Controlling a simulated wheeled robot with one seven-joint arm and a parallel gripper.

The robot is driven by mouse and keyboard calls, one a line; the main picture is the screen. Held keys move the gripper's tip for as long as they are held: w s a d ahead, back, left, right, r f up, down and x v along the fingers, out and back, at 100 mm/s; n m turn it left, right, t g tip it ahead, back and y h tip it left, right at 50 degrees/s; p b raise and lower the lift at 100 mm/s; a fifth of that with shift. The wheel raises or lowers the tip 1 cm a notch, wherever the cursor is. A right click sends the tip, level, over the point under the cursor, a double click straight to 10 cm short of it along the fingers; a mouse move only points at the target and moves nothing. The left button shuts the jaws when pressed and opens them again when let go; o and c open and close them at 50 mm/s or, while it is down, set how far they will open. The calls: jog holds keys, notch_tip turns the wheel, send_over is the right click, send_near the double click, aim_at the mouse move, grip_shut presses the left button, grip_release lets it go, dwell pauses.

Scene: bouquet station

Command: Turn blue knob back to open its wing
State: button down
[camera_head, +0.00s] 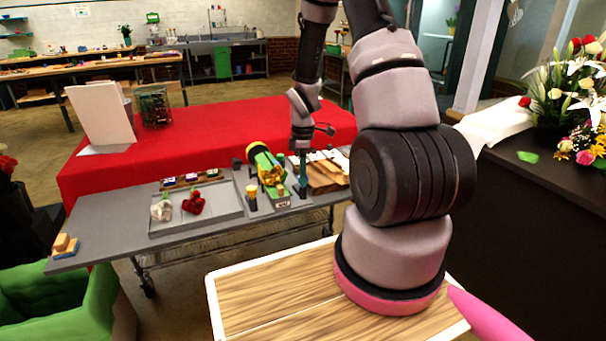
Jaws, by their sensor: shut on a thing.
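My gripper (302,154) points down at the grey cart, just right of a green and yellow device (266,166). It is shut on a slim blue-teal upright piece, which I take to be the blue knob (303,178). The knob is small here and its top is hidden between the fingers, so its turn angle cannot be told. The device has a green body, yellow parts in the middle and a small label plate (283,203) at its front. Which part is the blue knob's wing, and how far it is open, cannot be made out.
A yellow-topped knob (251,191) stands left of the device. A grey tray (197,222) holds a red flower bunch (194,202) and a pale one (162,208). Wooden pieces (325,177) lie close on the right. A red-covered table (215,128) stands behind.

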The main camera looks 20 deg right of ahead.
jog(key=m, duration=1.1)
jog(key=shift+m, duration=2.1)
jog(key=shift+d, duration=0.1)
jog(key=c, duration=0.5)
grip_release()
notch_tip(320, 180, up, 11)
jog(key=shift+d, duration=0.15)
